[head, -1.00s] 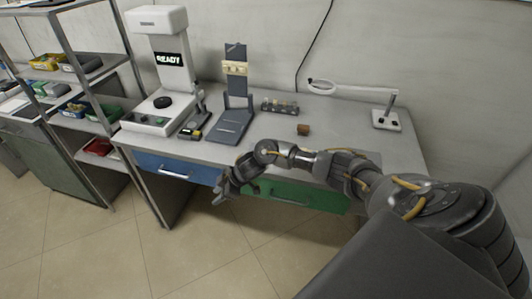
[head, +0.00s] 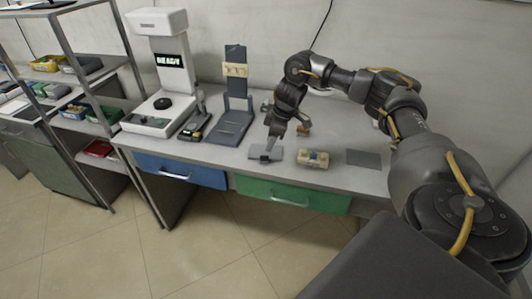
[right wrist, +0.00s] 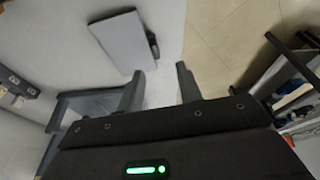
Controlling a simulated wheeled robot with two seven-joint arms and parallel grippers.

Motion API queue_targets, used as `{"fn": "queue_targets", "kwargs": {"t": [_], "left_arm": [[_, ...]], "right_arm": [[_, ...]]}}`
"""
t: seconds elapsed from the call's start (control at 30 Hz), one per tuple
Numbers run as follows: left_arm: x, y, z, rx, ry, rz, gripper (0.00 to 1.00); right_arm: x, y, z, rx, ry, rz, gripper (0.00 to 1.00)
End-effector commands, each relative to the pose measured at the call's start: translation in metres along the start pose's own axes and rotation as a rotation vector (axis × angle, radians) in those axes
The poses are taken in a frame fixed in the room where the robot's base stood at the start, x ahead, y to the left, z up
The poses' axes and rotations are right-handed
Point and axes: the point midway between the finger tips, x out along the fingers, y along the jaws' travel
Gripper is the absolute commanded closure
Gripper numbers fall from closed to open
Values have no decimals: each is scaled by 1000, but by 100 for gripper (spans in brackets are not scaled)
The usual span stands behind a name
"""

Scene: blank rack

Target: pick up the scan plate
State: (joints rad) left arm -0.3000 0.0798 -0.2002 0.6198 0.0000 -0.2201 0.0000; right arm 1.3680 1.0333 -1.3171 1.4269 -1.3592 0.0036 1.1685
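A small grey plate with a dark grip on one edge, which I take as the scan plate, lies on the table near its front edge (head: 264,154). In the right wrist view the plate (right wrist: 121,42) lies flat just beyond my fingertips, left of centre, with the dark grip on its right side. My right gripper (right wrist: 160,86) is open and empty, its two fingers apart and apart from the plate. In the head view the right gripper (head: 272,136) hangs above and beside the plate, partly hiding it. My left gripper is not in view.
A grey upright stand (head: 235,122) and a white machine with a screen (head: 150,121) stand to the left. A brown block (head: 304,129) sits behind.

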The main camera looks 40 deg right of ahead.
Motion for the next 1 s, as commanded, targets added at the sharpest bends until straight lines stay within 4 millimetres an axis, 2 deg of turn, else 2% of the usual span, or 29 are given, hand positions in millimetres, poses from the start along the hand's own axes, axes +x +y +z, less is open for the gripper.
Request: {"fn": "queue_targets", "kwargs": {"t": [0.13,0.4,0.7,1.0], "left_arm": [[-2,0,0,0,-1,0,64],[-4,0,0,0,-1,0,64],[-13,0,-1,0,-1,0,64],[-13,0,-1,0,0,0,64]], "right_arm": [[17,0,0,-2,-1,0,65],[26,2,0,-1,-1,0,65],[67,8,2,-1,0,0,65],[73,8,2,-2,2,1,65]]}}
